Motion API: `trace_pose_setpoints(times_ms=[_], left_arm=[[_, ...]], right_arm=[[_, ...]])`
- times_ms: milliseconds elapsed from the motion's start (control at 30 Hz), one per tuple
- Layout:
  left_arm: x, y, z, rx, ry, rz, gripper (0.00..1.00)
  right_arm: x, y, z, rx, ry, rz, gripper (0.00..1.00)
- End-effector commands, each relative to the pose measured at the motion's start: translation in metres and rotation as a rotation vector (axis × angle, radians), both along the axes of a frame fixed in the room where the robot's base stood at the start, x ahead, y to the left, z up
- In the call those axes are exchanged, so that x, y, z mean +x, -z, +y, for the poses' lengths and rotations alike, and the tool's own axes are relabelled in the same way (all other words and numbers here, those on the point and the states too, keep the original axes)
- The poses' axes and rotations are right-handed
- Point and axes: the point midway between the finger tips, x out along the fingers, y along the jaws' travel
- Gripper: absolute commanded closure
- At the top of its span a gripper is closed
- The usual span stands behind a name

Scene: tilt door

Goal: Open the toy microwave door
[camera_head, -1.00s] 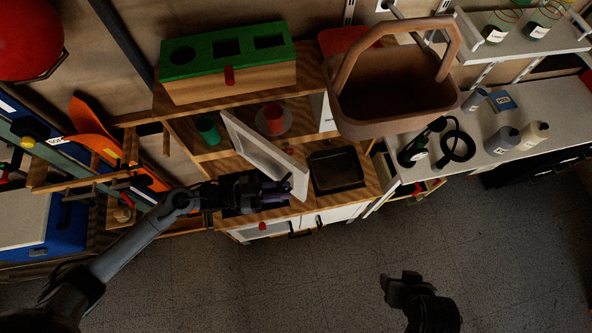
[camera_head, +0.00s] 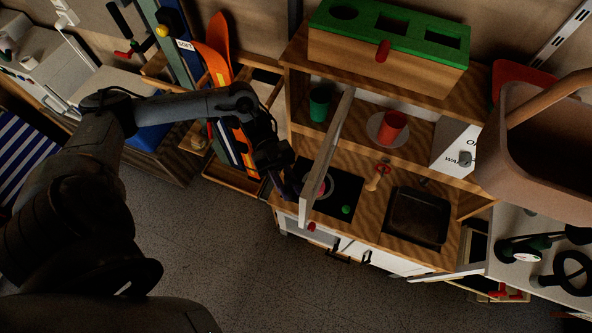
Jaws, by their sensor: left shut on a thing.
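The toy microwave's white door (camera_head: 328,155) stands swung out from the wooden toy kitchen, seen nearly edge-on. Behind it the microwave compartment is open to view, with a red cup (camera_head: 392,124) on a round plate (camera_head: 374,127) inside. The white control panel (camera_head: 456,148) with a grey knob is at the compartment's right. My left gripper (camera_head: 290,188) is at the outer face of the door, near its free lower end, and is shut on the door's handle; the fingertips and handle are dark and partly hidden. My right gripper is out of view.
A green cup (camera_head: 319,103) stands left of the door. Below are a dark hob (camera_head: 336,196) and a black sink (camera_head: 418,216). A green-topped box (camera_head: 390,50) sits above. A brown basket (camera_head: 545,140) is at right. Floor in front is clear.

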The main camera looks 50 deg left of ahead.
Motion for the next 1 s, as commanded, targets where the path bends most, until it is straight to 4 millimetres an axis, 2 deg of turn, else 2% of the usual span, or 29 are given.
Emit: trace_pose_setpoints(times_ms=[200,733,767,800,867,1000], left_arm=[[-0.0019,0.0018,0.0061,0.002,0.0,0.002,1.0],[-0.0019,0.0004,0.0077,0.002,-0.001,0.002,1.0],[-0.0019,0.0004,0.0077,0.002,-0.001,0.001,0.76],[-0.0019,0.0004,0.0077,0.002,-0.001,0.001,0.7],[-0.0018,0.0004,0.0076,0.002,-0.001,0.001,0.62],[-0.0018,0.0003,0.0076,0.001,-0.001,0.001,0.62]], right_arm=[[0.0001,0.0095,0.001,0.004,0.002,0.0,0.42],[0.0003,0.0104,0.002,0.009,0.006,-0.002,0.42],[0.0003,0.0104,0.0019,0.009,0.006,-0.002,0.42],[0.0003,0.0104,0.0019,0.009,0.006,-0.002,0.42],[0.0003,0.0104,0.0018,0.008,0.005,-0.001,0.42],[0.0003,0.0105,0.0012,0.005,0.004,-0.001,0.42]])
